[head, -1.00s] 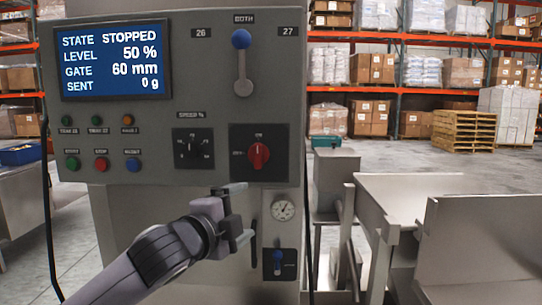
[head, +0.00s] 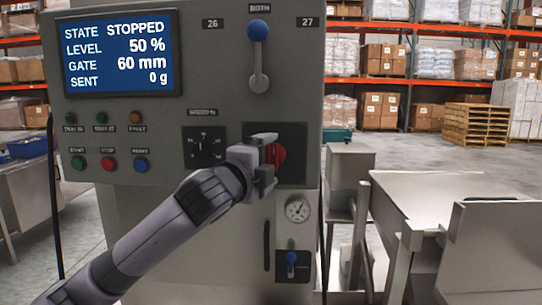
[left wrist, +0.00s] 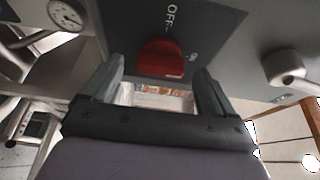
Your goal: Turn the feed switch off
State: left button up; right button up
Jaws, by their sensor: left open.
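The feed switch is a red rotary knob (head: 280,155) on a black plate at the lower right of the grey control panel. The same knob (left wrist: 162,58) shows in the left wrist view, with OFF printed on its plate. My left gripper (head: 267,158) is open in front of the knob and partly hides it in the head view. In the left wrist view its fingers lie on either side of the knob, with a gap to each. I cannot tell how far they reach around it. My right gripper is in neither view.
The panel carries a screen (head: 121,51) reading STOPPED, a blue-knobbed lever (head: 258,55), a black dial (head: 204,147) and several push buttons. A gauge (head: 297,209) and a small blue switch (head: 291,258) sit below. Metal troughs (head: 425,205) stand at the right.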

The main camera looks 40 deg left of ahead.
pick_arm(q)
jog(key=shift+w+a, duration=0.1)
jog(key=shift+w, duration=0.75)
jog(key=c, duration=1.1)
jog(key=shift+o, duration=0.2)
